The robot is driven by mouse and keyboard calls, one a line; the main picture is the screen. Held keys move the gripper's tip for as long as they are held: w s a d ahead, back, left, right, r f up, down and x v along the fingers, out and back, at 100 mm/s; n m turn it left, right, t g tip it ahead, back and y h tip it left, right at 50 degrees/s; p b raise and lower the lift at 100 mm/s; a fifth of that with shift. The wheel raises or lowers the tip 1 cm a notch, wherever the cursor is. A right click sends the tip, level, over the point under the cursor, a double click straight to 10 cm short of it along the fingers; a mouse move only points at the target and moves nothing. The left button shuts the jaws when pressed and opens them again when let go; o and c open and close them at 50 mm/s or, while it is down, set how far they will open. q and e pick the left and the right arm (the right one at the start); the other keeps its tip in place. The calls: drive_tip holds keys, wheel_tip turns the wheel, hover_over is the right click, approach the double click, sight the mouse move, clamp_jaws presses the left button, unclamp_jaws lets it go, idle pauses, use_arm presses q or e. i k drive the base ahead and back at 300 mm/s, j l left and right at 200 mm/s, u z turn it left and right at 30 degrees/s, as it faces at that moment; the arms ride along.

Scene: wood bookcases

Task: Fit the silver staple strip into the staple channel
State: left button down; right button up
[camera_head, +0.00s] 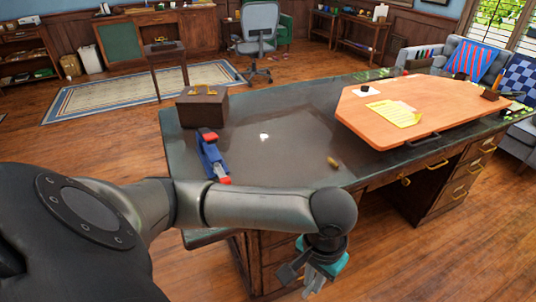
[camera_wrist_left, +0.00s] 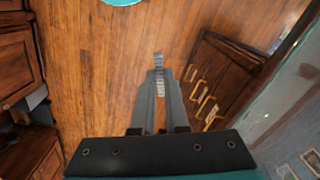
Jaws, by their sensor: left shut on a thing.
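A blue and red stapler (camera_head: 211,158) lies on the near left part of the dark desk; its staple channel cannot be made out at this size. My left gripper (camera_head: 314,281) hangs low past the desk's near edge, pointing down over the floor. In the left wrist view its fingers (camera_wrist_left: 160,92) are shut on a thin silver staple strip (camera_wrist_left: 158,63), which sticks out beyond the fingertips. The strip cannot be made out in the head view. The gripper is well apart from the stapler, to its right and nearer. My right gripper is not in view.
The dark desk (camera_head: 285,165) carries a brown box (camera_head: 202,105), a small brass-coloured item (camera_head: 332,163) and a small white item (camera_head: 264,137). An orange-brown board (camera_head: 440,105) with yellow paper (camera_head: 394,112) covers its right side. Desk drawers (camera_wrist_left: 207,97) are close beside the gripper. The desk middle is mostly clear.

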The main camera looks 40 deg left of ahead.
sight(223, 179)
drive_tip(key=z, duration=1.45)
drive_tip(key=k+j+z, duration=0.1)
drive_tip(key=z, duration=0.25)
drive_tip(key=k+j+z, duration=0.15)
drive_tip(key=z, duration=0.15)
drive_tip(key=k+j+z, duration=0.15)
drive_tip(key=z, duration=0.2)
drive_tip(key=k+j, duration=0.6)
drive_tip(key=k, duration=0.15)
drive_tip(key=k+j, duration=0.6)
drive_tip(key=k, duration=0.15)
drive_tip(key=k+j, duration=0.55)
drive_tip(key=k, duration=0.15)
drive_tip(key=k+j, duration=0.1)
drive_tip(key=j, duration=0.35)
